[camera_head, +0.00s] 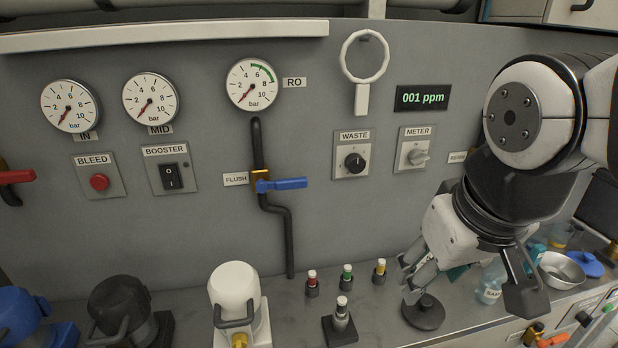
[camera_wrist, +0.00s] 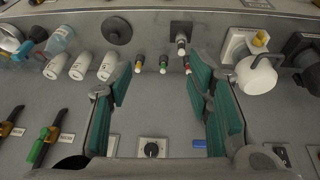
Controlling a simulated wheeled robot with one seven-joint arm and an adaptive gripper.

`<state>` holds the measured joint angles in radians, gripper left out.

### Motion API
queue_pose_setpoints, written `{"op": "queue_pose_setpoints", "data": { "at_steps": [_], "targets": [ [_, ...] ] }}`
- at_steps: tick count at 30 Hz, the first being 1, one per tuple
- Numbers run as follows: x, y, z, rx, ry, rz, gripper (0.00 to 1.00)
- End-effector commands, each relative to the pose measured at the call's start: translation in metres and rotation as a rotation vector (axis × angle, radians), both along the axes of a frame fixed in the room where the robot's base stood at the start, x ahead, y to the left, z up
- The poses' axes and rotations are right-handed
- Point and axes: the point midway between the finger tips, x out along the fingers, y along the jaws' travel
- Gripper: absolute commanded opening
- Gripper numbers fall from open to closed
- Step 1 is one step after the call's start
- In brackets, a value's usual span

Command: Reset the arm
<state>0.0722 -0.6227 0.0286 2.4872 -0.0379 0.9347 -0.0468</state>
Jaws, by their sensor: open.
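My gripper (camera_head: 468,275) hangs from my arm at the right of the head view, over the counter and in front of the panel. In the wrist view its green-padded fingers (camera_wrist: 160,100) are spread wide with nothing between them. In the head view a black round disc with a knob (camera_head: 424,312) sits on the counter just below the gripper. Part of the counter behind the gripper is hidden by it.
Small capped fittings (camera_head: 347,277), a white canister (camera_head: 235,290) and a metal bowl (camera_head: 561,269) stand on the counter.

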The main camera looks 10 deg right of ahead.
Motion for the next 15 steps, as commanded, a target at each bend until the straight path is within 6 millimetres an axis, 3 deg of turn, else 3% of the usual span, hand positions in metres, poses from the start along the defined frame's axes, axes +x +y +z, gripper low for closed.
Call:
{"op": "queue_pose_setpoints", "data": {
  "at_steps": [6, 15],
  "targets": [
    [-0.026, 0.013, 0.001, 0.055, -0.044, -0.003, 0.46],
    [-0.028, 0.014, 0.001, 0.061, -0.046, -0.005, 0.46]
  ]
}}
